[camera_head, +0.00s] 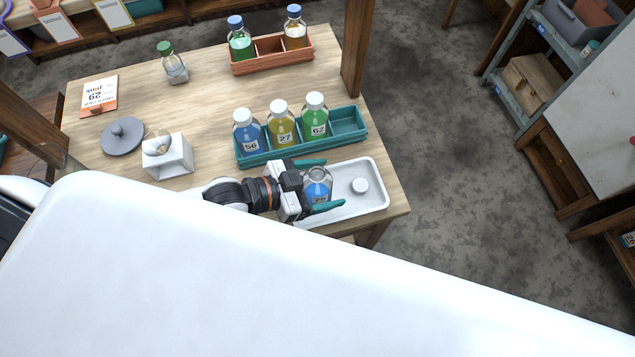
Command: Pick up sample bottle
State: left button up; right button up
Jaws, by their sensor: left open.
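My left gripper (324,184) is open, with its two teal fingers reaching right over a white tray. A clear bottle with blue contents (318,181) stands between the fingers, without a cap on it. I cannot tell whether the fingers touch it. The white tray (376,200) also holds a loose white cap (360,186), to the right of the bottle. Behind it, a teal rack (347,122) holds a blue bottle marked 56 (248,134), a yellow bottle marked 27 (281,126) and a green bottle marked 62 (315,117), all white-capped. My right gripper is not in view.
A red-brown rack (271,61) with two blue-capped bottles stands at the back. A wooden post (357,48) rises at the right edge.

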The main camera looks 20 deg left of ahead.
pick_arm(q)
jog(key=shift+w+d+f, duration=0.15)
jog(key=shift+w+d, duration=0.1)
jog(key=shift+d, duration=0.05)
jog(key=shift+s, duration=0.1)
jog(key=shift+c, duration=0.3)
jog(key=c, duration=0.9)
jog(key=shift+c, duration=1.1)
